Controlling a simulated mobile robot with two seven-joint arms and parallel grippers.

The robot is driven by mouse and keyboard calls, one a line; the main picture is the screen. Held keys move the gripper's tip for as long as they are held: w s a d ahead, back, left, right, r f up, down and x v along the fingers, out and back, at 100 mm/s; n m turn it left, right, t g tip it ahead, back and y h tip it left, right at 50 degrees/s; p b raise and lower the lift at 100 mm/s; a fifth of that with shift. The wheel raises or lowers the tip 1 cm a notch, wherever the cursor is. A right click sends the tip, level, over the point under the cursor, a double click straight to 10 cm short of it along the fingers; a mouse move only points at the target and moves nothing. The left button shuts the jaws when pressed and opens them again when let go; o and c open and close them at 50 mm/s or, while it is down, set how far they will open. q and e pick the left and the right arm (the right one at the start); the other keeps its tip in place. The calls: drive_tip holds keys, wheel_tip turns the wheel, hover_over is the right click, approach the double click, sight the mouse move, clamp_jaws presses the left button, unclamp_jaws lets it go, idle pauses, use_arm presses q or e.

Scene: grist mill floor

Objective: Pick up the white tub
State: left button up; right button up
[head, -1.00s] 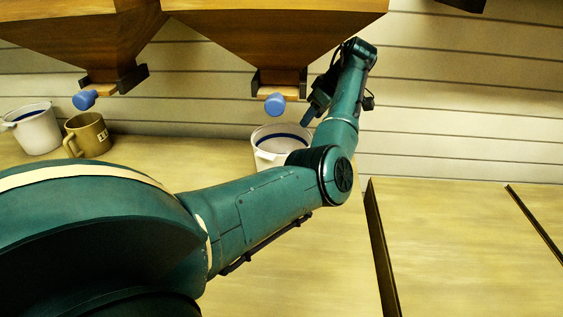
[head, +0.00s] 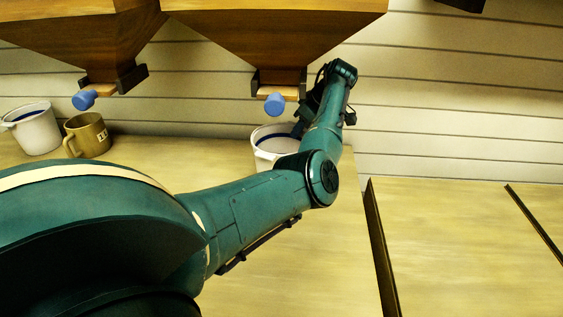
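A white tub (head: 264,154) with a blue band inside its rim stands on the wooden bench, below the middle hopper's spout. My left arm reaches across in front of it and hides its lower right side. My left gripper (head: 298,129) points down at the tub's right rim. Its fingertips are mostly hidden, so I cannot tell whether they are open or touch the tub. A second white tub (head: 38,135) with a similar blue band stands at the far left. My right gripper is not in view.
A brown mug (head: 88,138) with a label stands beside the left tub. Two wooden hoppers with blue knobs (head: 274,104) (head: 84,100) hang low over the bench.

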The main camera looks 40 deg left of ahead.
use_arm(q)
clamp_jaws()
idle(0.4)
drive_tip(key=shift+r, duration=0.15)
